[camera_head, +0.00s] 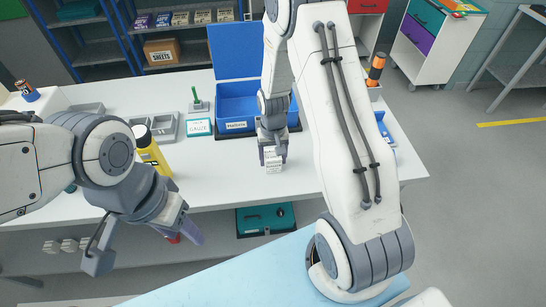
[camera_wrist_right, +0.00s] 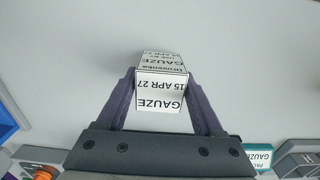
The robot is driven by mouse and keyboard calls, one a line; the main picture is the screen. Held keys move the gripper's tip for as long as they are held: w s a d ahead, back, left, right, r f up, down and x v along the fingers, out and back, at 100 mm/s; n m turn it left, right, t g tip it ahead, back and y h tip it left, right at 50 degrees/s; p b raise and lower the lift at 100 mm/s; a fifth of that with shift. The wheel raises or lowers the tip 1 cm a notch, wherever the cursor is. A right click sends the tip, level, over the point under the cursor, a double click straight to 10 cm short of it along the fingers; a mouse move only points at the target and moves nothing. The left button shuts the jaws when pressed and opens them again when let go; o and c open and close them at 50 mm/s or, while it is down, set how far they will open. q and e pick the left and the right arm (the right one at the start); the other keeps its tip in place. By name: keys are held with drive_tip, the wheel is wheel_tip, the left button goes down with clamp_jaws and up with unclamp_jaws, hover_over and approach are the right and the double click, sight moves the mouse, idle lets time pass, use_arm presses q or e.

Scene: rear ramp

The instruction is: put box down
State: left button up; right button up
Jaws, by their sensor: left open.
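A small white gauze box (camera_wrist_right: 161,90) with black lettering sits between the two fingers of my right gripper (camera_wrist_right: 162,100), which touch its sides. In the head view the box (camera_head: 277,188) shows below my right gripper (camera_head: 272,160), over the front part of the white table (camera_head: 225,182). I cannot tell whether its underside touches the table. My left gripper (camera_head: 143,247) is open and empty, in front of the table's front edge.
A blue open-lidded bin (camera_head: 238,112) stands behind the right gripper. A gauze-labelled teal box (camera_head: 199,128), grey trays (camera_head: 164,127) and a yellow bottle (camera_head: 148,150) are to its left. The table around the gauze box is clear.

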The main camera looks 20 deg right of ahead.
sight(272, 155)
drive_tip(key=shift+o, duration=0.9)
drive_tip(key=shift+r, duration=0.1)
drive_tip(key=shift+r, duration=0.5)
wheel_tip(272, 155, up, 10)
drive_tip(key=shift+r+b, duration=0.2)
drive_tip(key=shift+b, duration=0.85)
drive_tip(key=s+a+r+n, duration=0.3)
drive_tip(key=s+a, duration=0.3)
drive_tip(key=a, duration=0.1)
drive_tip(key=s+a+r+n, duration=0.3)
drive_tip(key=s+a+r, duration=0.15)
drive_tip(key=a, duration=0.25)
drive_tip(key=s+a+n, duration=0.1)
drive_tip(key=s+n, duration=0.1)
drive_tip(key=s, duration=0.4)
drive_tip(key=s+a+n+y, duration=0.1)
drive_tip(key=s+a+n, duration=0.1)
drive_tip(key=s, duration=0.4)
drive_tip(key=shift+s+r+n, duration=0.2)
drive_tip(key=shift+r+n, duration=0.1)
